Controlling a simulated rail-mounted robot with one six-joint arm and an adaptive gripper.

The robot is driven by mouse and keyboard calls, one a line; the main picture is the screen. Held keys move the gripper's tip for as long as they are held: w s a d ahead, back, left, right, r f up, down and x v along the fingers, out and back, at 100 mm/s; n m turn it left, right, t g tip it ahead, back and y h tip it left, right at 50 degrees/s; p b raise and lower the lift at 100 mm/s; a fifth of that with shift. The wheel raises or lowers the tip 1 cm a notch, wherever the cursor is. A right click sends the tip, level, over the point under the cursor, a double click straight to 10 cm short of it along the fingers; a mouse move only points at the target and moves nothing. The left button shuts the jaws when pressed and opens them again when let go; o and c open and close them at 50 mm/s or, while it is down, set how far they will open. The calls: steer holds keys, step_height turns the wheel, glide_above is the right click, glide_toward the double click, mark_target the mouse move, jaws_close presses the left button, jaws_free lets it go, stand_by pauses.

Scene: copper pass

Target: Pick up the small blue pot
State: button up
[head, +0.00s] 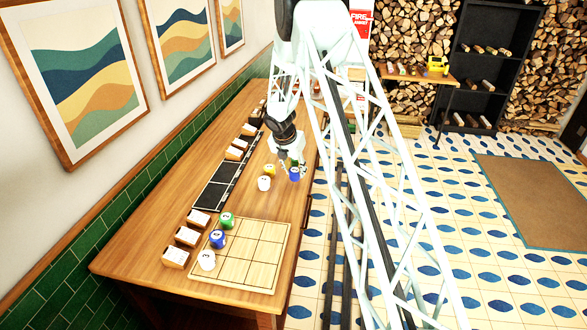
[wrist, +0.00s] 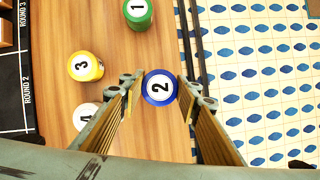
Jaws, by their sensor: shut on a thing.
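The small blue pot (wrist: 160,88) has a white top marked 2. In the wrist view it sits between the two fingers of my gripper (wrist: 157,90), which is shut on it. In the head view the blue pot (head: 294,174) is near the table's right edge, with my gripper (head: 286,160) at it. Whether the pot touches the table is hard to tell.
A yellow pot marked 3 (wrist: 85,66), a green pot marked 1 (wrist: 138,12) and a white pot (wrist: 87,116) stand close by. A wooden grid board (head: 240,254) with green, blue and white pots along its left side lies nearer. The table edge (wrist: 188,60) is just right.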

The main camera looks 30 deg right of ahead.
steer(key=s+a, duration=0.1)
steer(key=s, duration=0.2)
steer(key=s+b, duration=0.1)
steer(key=s, duration=0.2)
steer(key=s+a+r+b, duration=0.1)
steer(key=s, duration=0.2)
steer(key=shift+s+a, duration=0.25)
steer(key=shift+a, duration=0.1)
stand_by(0.5)
